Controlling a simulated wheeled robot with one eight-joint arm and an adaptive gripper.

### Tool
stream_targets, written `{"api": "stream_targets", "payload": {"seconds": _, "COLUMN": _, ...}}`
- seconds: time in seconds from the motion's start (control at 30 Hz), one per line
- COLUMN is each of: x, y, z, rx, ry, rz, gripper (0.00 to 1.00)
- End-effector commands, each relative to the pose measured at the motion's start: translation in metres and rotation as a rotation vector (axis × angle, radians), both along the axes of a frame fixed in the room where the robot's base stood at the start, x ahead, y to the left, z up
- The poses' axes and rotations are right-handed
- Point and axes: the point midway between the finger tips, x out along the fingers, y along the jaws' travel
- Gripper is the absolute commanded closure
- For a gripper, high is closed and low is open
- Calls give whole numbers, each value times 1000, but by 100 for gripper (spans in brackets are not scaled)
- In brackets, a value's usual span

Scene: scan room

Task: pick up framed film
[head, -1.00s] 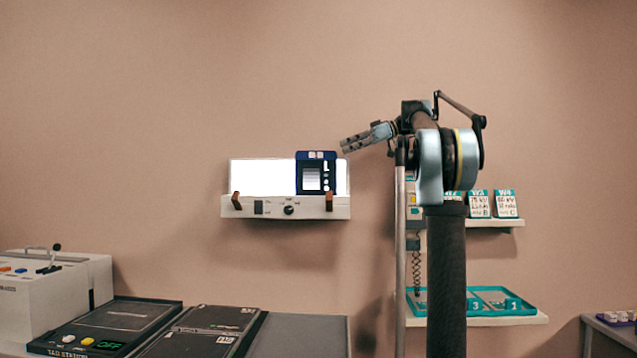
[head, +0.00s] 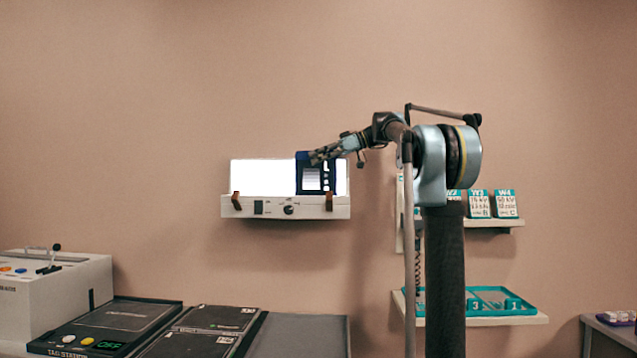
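The framed film (head: 312,180) has a dark blue frame around a dark picture with a pale patch. It stands upright at the right part of the lit white panel of the wall light box (head: 270,207). My gripper (head: 315,157) points left and slightly down, and its fingertips overlap the top of the film in the head view. They hide part of the film's top edge. I cannot tell whether they touch it. The fingers are small and dark here, and their opening is unclear.
Two brown clips (head: 329,201) stand on the light box's front ledge. Shelves with cards (head: 480,204) and a teal tray (head: 490,301) are on the wall behind my arm. A tag station (head: 105,327) and dark cassettes (head: 205,330) lie at lower left. The wall above the light box is clear.

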Motion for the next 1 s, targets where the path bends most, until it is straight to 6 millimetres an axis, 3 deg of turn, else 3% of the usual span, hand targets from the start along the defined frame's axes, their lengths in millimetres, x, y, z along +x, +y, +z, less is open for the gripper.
{"api": "stream_targets", "payload": {"seconds": 0.3, "x": 0, "y": 9, "z": -3, "rx": 0, "ry": 0, "rz": -1, "gripper": 82}}
{"api": "stream_targets", "payload": {"seconds": 0.4, "x": 0, "y": 9, "z": -3, "rx": 0, "ry": 0, "rz": -1, "gripper": 100}}
{"api": "stream_targets", "payload": {"seconds": 0.8, "x": 0, "y": 9, "z": -2, "rx": 0, "ry": 0, "rz": -1, "gripper": 100}}
{"api": "stream_targets", "payload": {"seconds": 1.0, "x": 0, "y": 9, "z": 17, "rx": 0, "ry": 0, "rz": -1, "gripper": 100}}
